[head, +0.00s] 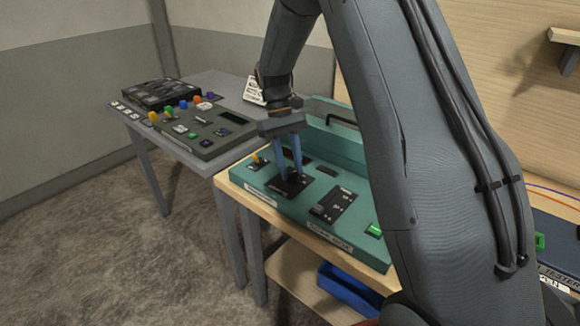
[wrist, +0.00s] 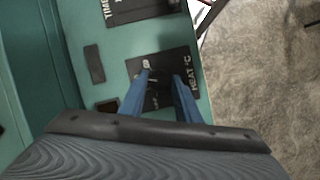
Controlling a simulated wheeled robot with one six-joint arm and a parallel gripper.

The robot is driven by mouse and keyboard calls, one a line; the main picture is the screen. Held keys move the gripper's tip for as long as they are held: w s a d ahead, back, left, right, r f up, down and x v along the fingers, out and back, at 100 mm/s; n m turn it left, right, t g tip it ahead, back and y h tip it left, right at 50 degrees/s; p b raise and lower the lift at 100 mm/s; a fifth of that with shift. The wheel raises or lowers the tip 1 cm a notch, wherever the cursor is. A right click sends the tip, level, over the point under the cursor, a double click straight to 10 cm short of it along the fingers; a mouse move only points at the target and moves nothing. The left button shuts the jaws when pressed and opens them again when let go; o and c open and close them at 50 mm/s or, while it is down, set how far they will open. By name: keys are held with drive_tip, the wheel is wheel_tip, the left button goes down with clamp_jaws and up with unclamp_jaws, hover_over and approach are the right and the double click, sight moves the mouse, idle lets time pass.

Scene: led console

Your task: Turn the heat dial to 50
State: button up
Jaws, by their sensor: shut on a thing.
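The heat dial's black plate (wrist: 170,58), lettered "HEAT °C", lies on the teal console (head: 330,225). The plate also shows in the head view (head: 292,189). My gripper (head: 290,177) points down at this plate, its two blue fingers around the dial's place. In the wrist view my gripper (wrist: 163,78) has one finger on either side of the dark dial and is shut on it. The fingers and shadow hide most of the dial. Its pointer and the scale numbers cannot be read.
Beside the dial, the console has a yellow knob (head: 258,159), a slider panel (head: 331,206) and a green button (head: 374,230). A second console (head: 205,140) with coloured knobs stands on the grey table at the left. A blue bin (head: 346,287) sits on the lower shelf.

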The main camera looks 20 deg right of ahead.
idle(0.4)
drive_tip(key=o, duration=1)
drive_tip(key=shift+o, duration=0.2)
drive_tip(key=b+v, duration=0.2)
drive_tip(key=v, duration=0.5)
drive_tip(key=shift+w+r+b, duration=0.2)
drive_tip(key=shift+r+b, duration=0.15)
